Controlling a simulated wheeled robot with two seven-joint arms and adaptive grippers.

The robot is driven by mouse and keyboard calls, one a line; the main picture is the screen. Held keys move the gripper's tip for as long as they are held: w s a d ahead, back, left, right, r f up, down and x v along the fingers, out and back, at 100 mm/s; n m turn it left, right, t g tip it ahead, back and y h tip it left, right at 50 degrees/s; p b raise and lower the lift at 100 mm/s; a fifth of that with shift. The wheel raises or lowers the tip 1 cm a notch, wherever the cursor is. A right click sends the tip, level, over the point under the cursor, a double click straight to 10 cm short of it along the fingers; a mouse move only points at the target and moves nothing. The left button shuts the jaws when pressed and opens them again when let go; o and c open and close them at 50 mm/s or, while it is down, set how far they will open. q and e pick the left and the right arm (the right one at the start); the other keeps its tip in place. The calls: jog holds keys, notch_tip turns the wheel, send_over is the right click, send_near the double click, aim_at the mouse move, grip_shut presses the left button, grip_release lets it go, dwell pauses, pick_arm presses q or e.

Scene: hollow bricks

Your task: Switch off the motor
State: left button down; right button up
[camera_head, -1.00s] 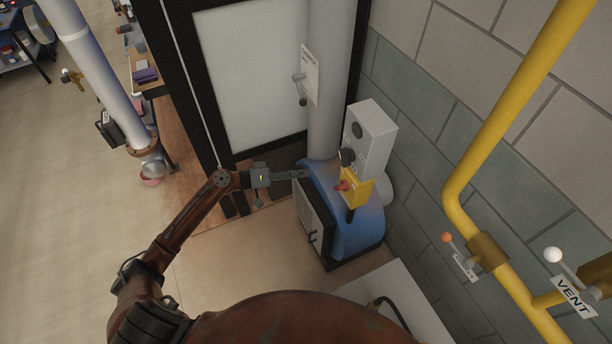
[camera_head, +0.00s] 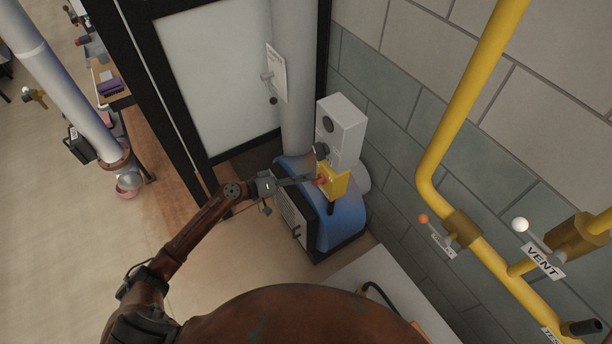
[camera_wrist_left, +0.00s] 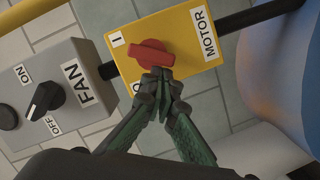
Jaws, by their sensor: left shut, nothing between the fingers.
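The yellow motor switch box (camera_head: 334,184), with its red rotary knob (camera_head: 320,179), is mounted at the blue motor housing (camera_head: 343,220). In the left wrist view the box (camera_wrist_left: 196,27) carries a MOTOR label, and an I mark and a partly covered O mark sit beside the red knob (camera_wrist_left: 152,55). My left gripper (camera_head: 312,179) is shut and empty, its fingertips (camera_wrist_left: 158,76) right at the knob's lower edge. I cannot tell whether they touch it. The fingers cover part of the box near the O mark. My right gripper is not in view.
A grey FAN box (camera_wrist_left: 52,95) with a black ON/OFF knob (camera_wrist_left: 46,97) is beside the yellow box; it stands above it in the head view (camera_head: 342,125). A grey duct (camera_head: 293,80) rises behind. Yellow pipes (camera_head: 468,90) with valve levers run along the right wall.

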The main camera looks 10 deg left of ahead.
pick_arm(q)
jog(key=shift+f, duration=0.1)
jog(key=shift+f+n+b, duration=0.1)
jog(key=shift+n+b, duration=0.4)
jog(key=shift+b, duration=0.1)
